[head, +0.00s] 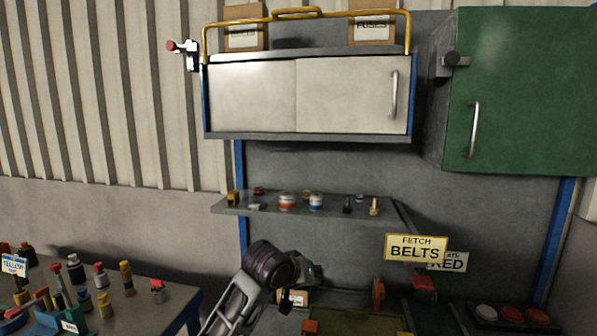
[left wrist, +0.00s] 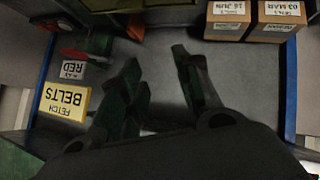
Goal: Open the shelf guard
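The shelf guard (head: 340,13) is a yellow bar along the front of the top shelf, above the white cabinet (head: 252,96). It stands upright in front of two cardboard boxes and has a raised handle (head: 297,12) near its middle. A latch with a red knob (head: 180,46) sticks out at its left end. My left gripper (head: 300,284) is far below the guard, under the small shelf, over the bench. In the left wrist view its two fingers (left wrist: 162,82) are spread with nothing visible between them. My right gripper is not in view.
A small shelf (head: 270,207) with jars and small parts lies between my left gripper and the cabinet. A green cabinet (head: 523,90) is at the right. A yellow FETCH BELTS sign (head: 416,247) stands on the bench.

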